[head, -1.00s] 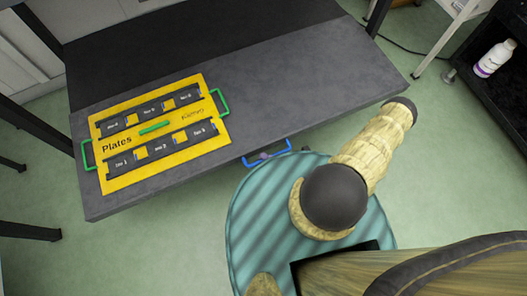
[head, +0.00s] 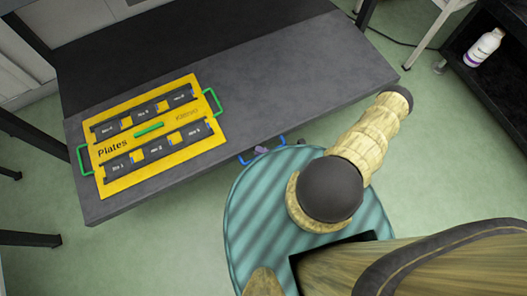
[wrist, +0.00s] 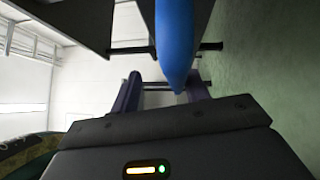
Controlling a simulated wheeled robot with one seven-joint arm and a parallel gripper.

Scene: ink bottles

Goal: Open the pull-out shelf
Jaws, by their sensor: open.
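The grey pull-out shelf (head: 300,85) stands out from under a darker top (head: 180,40) in the head view. Its blue handle (head: 247,160) is on the front edge, right of the yellow plate rack. My gripper (head: 262,150) shows there only as a small purplish part at the handle, mostly hidden by the edge. In the wrist view, the blue handle (wrist: 174,40) looms large and close. The purple fingers of my gripper (wrist: 163,92) are apart, with the handle's end seen between them. Whether they touch it I cannot tell.
A yellow rack marked Plates (head: 150,135) with green handles lies on the shelf's left part. A white bottle (head: 483,47) stands on a dark rack at the upper right. Green floor is open in front of the shelf and to the right.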

